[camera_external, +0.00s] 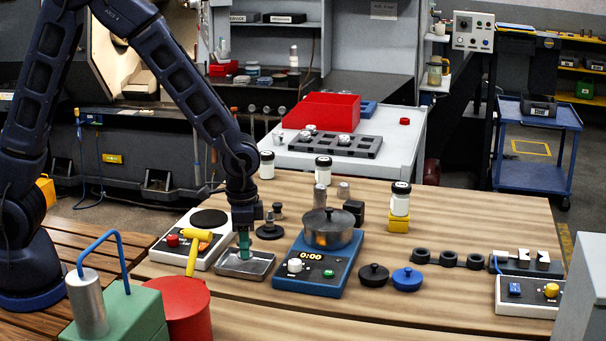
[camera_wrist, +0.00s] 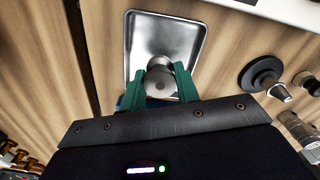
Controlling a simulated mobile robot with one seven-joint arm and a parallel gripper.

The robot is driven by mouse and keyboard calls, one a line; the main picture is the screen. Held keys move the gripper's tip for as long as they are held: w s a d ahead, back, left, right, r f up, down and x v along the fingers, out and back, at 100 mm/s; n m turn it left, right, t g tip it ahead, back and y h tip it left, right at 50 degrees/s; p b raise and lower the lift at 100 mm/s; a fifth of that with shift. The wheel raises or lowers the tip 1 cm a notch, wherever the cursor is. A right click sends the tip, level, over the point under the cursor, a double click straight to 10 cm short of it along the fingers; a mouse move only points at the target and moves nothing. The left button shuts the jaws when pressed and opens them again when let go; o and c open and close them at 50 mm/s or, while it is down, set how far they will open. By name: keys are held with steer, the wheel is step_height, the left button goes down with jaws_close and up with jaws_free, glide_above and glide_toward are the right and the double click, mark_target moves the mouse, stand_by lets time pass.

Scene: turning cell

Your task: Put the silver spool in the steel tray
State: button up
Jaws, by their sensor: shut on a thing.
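The steel tray (camera_external: 258,263) lies on the wooden table between a white hot plate and a blue one. It also shows in the wrist view (camera_wrist: 188,38), under and beyond my fingers. My gripper (camera_external: 244,249) points down over the tray, its green fingers low inside the tray's outline. In the wrist view my gripper (camera_wrist: 160,88) is shut on the silver spool (camera_wrist: 159,79), a round metal piece between the green fingertips. The spool is over the tray; whether it touches the tray floor I cannot tell. In the outside view the fingers mostly hide the spool.
A yellow hammer-like tool (camera_external: 195,245) stands close left of the tray. The blue hot plate (camera_external: 318,268) with a lidded pot (camera_external: 331,232) stands close right. A dark knobbed disc (camera_external: 270,231) is behind the tray. A red cylinder (camera_external: 184,308) stands in front left.

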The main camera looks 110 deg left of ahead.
steer(key=shift+f, duration=1.1)
steer(key=shift+f, duration=0.1)
steer(key=o, duration=1)
steer(key=shift+c, duration=0.2)
step_height(320, 180, up, 12)
steer(key=shift+r, duration=0.2)
steer(key=s+d+r+m+t, duration=0.1)
steer(key=s+d+r, duration=0.3)
steer(key=d+r, duration=0.35)
steer(key=s+d+r+m+t, duration=0.1)
steer(key=s+d+r, duration=0.4)
steer(key=s, duration=0.5)
steer(key=s+d+r+m+t, duration=0.2)
steer(key=s+d+r, duration=0.3)
steer(key=s+d, duration=0.4)
steer(key=shift+s+d+t, duration=0.25)
steer(key=shift+s+t, duration=0.05)
steer(key=shift+s, duration=0.25)
